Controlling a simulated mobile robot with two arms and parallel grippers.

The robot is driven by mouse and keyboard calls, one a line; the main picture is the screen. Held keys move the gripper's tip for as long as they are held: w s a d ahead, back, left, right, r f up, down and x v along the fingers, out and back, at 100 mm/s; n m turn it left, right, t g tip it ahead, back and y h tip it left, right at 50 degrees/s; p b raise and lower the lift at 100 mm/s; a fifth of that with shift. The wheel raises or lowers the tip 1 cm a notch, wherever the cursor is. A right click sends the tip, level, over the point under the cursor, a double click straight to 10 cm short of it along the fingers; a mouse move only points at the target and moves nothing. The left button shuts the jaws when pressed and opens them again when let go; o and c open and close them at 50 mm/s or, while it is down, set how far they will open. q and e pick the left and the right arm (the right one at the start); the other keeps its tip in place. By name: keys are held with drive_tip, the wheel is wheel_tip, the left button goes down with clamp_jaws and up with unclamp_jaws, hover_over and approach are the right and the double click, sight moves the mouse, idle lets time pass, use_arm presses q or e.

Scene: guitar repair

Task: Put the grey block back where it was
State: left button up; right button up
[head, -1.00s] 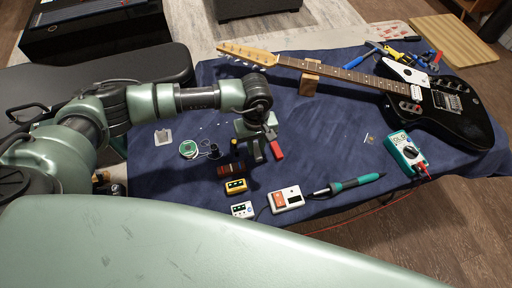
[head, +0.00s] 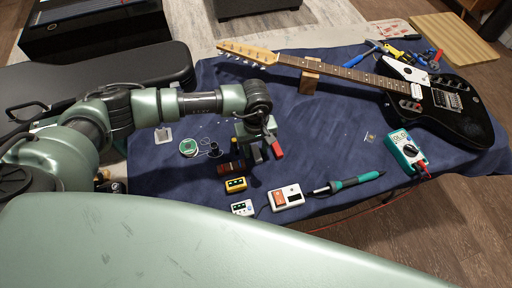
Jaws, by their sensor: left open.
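A small light grey block-like piece (head: 163,135) sits on the left part of the blue cloth, beyond my left forearm. It is the clearest grey item, but it is too small to tell its exact shape. My left gripper (head: 263,151) is open and points down above the middle of the cloth, well to the right of that piece. A red item (head: 278,150) shows right beside its fingers. I cannot tell whether it touches them. Dark shapes between the fingers are too small to tell apart. My right gripper is not in view.
A solder spool (head: 188,148) lies left. A black guitar (head: 440,105) and a multimeter (head: 404,150) are right. The cloth's (head: 325,125) middle is clear.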

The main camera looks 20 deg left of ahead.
sight(256, 149)
use_arm(q)
drive_tip(key=shift+r+p, duration=0.3)
drive_tip(key=shift+w+r+b, duration=0.1)
drive_tip(key=shift+r+b, duration=0.3)
wheel_tip(256, 149, up, 11)
drive_tip(key=b, duration=0.2)
drive_tip(key=shift+a, duration=0.1)
